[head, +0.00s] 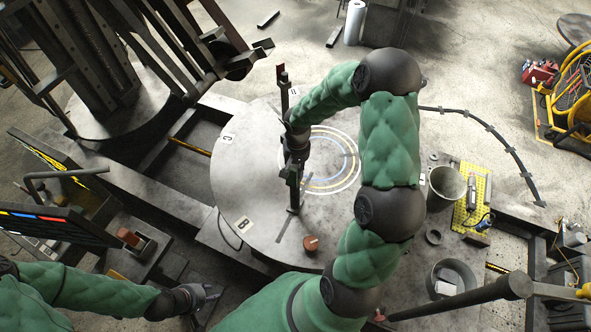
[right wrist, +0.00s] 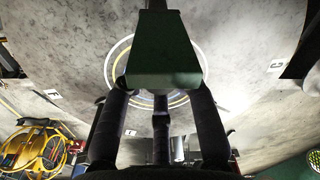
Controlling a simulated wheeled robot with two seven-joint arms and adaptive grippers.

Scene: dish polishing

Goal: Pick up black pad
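My right gripper (head: 295,152) is over the round grey table (head: 240,175), beside its painted rings. In the right wrist view its dark fingers (right wrist: 161,112) run up to a dark green block (right wrist: 166,55), which hides their tips. I cannot tell if they are closed on the block.
A brown-red knob (head: 311,243) and lettered tags (head: 229,139) are on the round table. Grey buckets (head: 445,186) and a yellow mat (head: 469,207) stand at the right. Dark machinery (head: 95,60) fills the upper left.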

